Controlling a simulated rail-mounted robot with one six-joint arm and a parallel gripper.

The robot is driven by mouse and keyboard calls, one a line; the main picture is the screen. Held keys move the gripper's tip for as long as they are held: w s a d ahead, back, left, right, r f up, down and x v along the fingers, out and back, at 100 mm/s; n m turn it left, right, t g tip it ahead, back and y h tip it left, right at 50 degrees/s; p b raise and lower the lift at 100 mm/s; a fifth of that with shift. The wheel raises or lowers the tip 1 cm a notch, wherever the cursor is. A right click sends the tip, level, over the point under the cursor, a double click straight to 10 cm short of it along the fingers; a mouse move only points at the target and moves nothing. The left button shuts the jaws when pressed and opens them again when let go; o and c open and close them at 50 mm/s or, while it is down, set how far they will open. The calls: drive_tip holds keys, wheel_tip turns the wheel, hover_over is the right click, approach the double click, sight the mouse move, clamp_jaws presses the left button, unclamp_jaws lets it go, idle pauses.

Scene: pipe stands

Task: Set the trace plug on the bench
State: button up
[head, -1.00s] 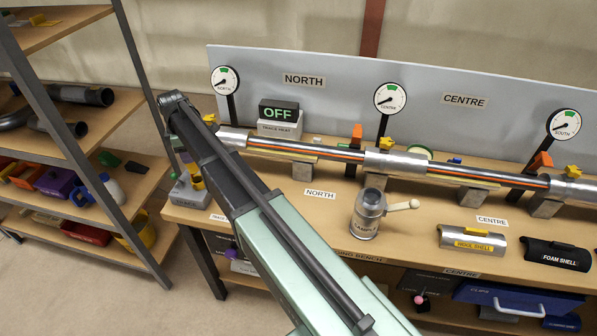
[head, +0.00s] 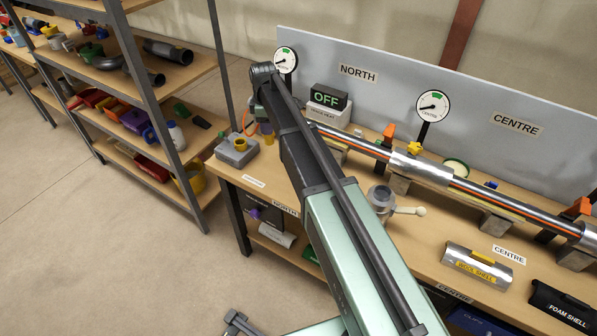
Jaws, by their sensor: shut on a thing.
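My arm reaches up and over the left end of the bench (head: 385,268), and my gripper (head: 264,124) hangs behind it, mostly hidden by my own arm. It is shut on the trace plug (head: 268,135), a small yellow piece showing just below it. A thin orange cord loops beside the gripper. The plug appears just right of a grey box (head: 236,153) with a yellow round socket on top, at the bench's left corner. I cannot tell whether the plug touches the bench top.
A trace heat box (head: 328,108) reading OFF stands behind the arm. The pipe (head: 470,187) runs along the bench on stands. Shelves (head: 165,128) stand at left, with open floor between.

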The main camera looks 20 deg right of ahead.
wheel_tip(320, 180, down, 18)
drive_tip(key=b, duration=1.5)
drive_tip(key=shift+r, duration=0.45)
drive_tip(key=shift+f, duration=0.3)
drive_tip(key=o, duration=1.2)
drive_tip(key=shift+r, duration=0.1)
wheel_tip(320, 180, up, 13)
drive_tip(key=p, duration=1.2)
drive_tip(key=shift+f, duration=0.25)
drive_tip(key=s+m, duration=0.4)
drive_tip(key=s, duration=0.6)
drive_tip(key=s+m, duration=0.5)
drive_tip(key=s, duration=0.5)
drive_tip(key=s+d+m, duration=0.1)
drive_tip(key=s+m, duration=0.4)
drive_tip(key=s, duration=0.5)
drive_tip(key=shift+s+d+f, duration=0.1)
drive_tip(key=shift+s, duration=0.1)
